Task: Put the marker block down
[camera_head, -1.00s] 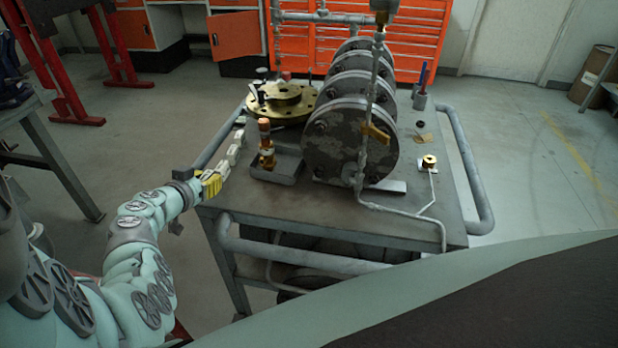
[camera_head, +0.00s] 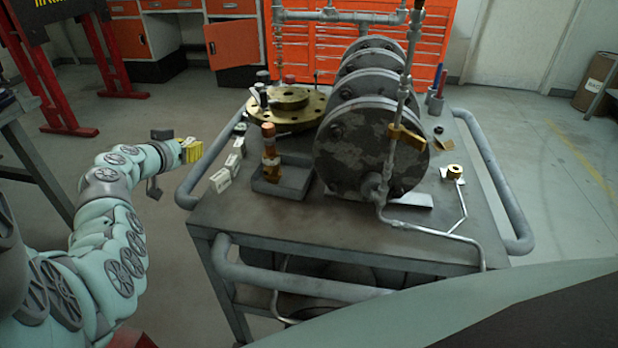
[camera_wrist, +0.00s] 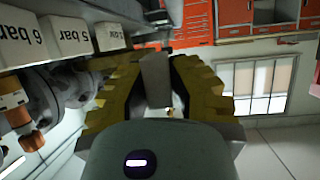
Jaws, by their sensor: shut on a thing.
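My gripper (camera_head: 190,151) has yellow fingers and is left of the cart, out beyond its left handrail, apart from the cart top. In the wrist view, the two yellow fingers (camera_wrist: 165,95) are shut on a plain grey block, the marker block (camera_wrist: 156,78), which sits between their tips. No label shows on its visible side. In the head view the held block is mostly hidden by the fingers. A row of white blocks (camera_head: 220,180) stands along the cart's left edge. In the wrist view, blocks labelled 6 bar (camera_wrist: 23,38) and 5 bar (camera_wrist: 70,35) are readable.
The grey cart (camera_head: 270,220) carries a grey tray (camera_head: 290,180) with a copper-topped fitting (camera_head: 269,150), a brass flange (camera_head: 290,105) and large grey discs (camera_head: 370,150). The left handrail (camera_head: 205,165) is close to my gripper. The cart's front left corner is bare.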

